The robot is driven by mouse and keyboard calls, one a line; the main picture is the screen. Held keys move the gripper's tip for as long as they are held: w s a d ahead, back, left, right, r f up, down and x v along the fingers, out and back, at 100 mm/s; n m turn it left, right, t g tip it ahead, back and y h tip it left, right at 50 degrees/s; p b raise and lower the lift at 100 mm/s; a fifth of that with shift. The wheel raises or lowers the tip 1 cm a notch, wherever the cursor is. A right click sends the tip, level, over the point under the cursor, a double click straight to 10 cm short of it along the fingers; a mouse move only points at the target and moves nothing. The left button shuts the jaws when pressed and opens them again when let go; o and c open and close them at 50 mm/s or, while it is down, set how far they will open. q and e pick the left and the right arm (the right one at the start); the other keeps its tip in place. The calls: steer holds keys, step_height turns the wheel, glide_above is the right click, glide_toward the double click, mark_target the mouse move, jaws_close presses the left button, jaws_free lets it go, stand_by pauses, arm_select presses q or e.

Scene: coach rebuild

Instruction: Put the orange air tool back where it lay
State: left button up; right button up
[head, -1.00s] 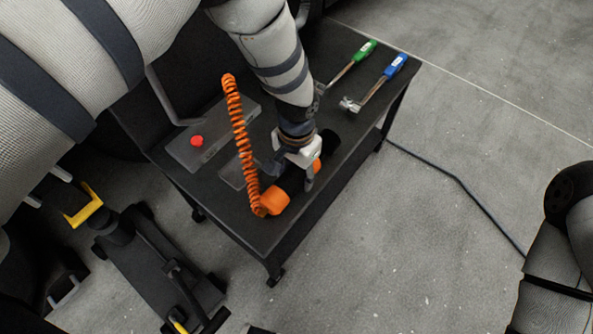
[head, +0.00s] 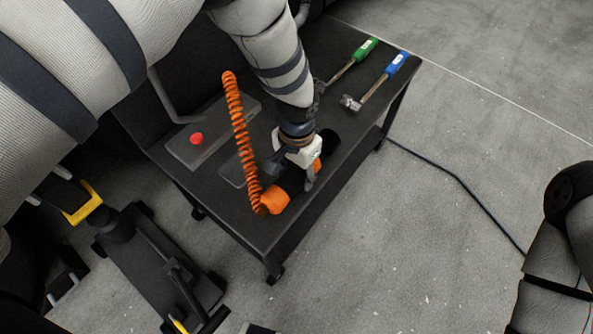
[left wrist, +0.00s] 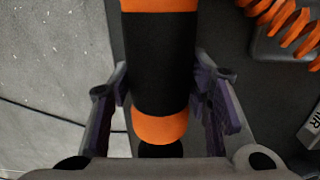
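The orange air tool (head: 275,200), with a black middle and orange bands, is at the front right edge of the black cart top (head: 240,228). I cannot tell whether it rests on the top or hangs just above it. Its orange coiled hose (head: 238,125) rises from the orange end. My left gripper (head: 292,178) comes down over the tool's middle. In the left wrist view, its fingers (left wrist: 158,100) sit on both sides of the tool's black body (left wrist: 158,60) and appear to touch it. My right gripper is out of view; only part of that arm shows.
A grey plate with a red knob (head: 196,138) lies on the cart's left. A green-handled tool (head: 364,50) and a blue-handled hammer (head: 376,83) lie at the far right end. A floor jack (head: 160,270) stands left of the cart. A cable (head: 460,182) crosses the floor.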

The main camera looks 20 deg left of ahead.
arm_select(q)
steer(key=o, duration=0.5)
